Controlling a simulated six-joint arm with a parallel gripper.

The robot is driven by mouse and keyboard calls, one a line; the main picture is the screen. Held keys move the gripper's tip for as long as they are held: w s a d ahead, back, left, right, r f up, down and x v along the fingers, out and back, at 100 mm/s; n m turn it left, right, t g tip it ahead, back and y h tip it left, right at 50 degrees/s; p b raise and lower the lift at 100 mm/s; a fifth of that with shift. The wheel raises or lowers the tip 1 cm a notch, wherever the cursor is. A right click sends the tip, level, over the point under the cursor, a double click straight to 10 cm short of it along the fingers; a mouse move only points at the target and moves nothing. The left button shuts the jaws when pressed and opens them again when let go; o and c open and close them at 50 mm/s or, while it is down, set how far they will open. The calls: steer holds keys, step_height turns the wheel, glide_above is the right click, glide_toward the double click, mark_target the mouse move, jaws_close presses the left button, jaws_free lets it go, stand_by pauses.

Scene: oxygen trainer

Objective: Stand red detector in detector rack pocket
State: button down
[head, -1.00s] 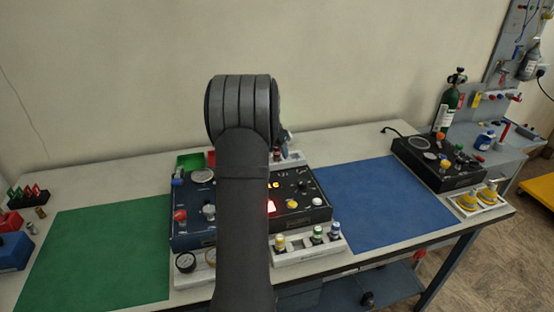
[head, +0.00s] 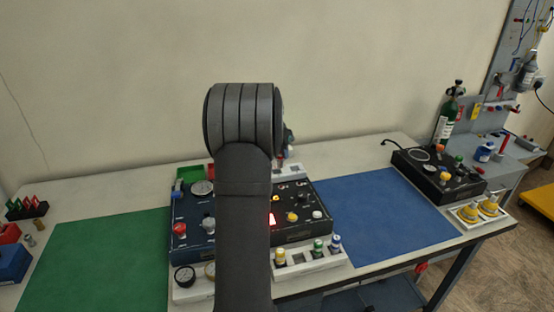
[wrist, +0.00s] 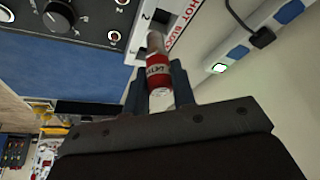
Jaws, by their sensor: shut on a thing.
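The red detector (wrist: 158,72) is a small red cylinder with a white label and a pale narrower end. My gripper (wrist: 160,82) is shut on it, one finger on each side, in the wrist view. The pale end points at a white strip (wrist: 175,30) marked "HOT BLOCK", beside a "2"; I cannot tell whether they touch. In the head view my arm hides the detector and nearly all of the gripper. The white detector rack (head: 312,266) stands at the front, holding a yellow (head: 280,257), a green (head: 318,248) and a blue detector (head: 335,243), with dark pocket openings between.
The dark trainer panel (head: 300,225) with knobs lies behind the rack. A green mat (head: 95,260) is at left, a blue mat (head: 385,210) at right. Another black unit (head: 438,182) stands at far right. A power strip (wrist: 240,50) shows in the wrist view.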

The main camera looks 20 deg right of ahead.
steer(key=s+d+r, duration=0.6)
steer(key=s, duration=0.1)
steer(key=s+a+f+m+g, duration=0.2)
steer(key=s+a+m, duration=0.1)
steer(key=s+m, duration=0.3)
steer(key=s+a+f+m+g, duration=0.2)
steer(key=s+m, duration=0.4)
steer(key=s, duration=0.4)
steer(key=s+a+f+m+g, duration=0.2)
steer(key=s+a+f+m, duration=0.2)
steer(key=s+m, duration=0.2)
steer(key=shift+s+a+f+y, duration=0.25)
steer(key=shift+s+y, duration=0.05)
steer(key=shift+s, duration=0.8)
steer(key=shift+f, duration=2.55)
steer(key=shift+f, duration=0.3)
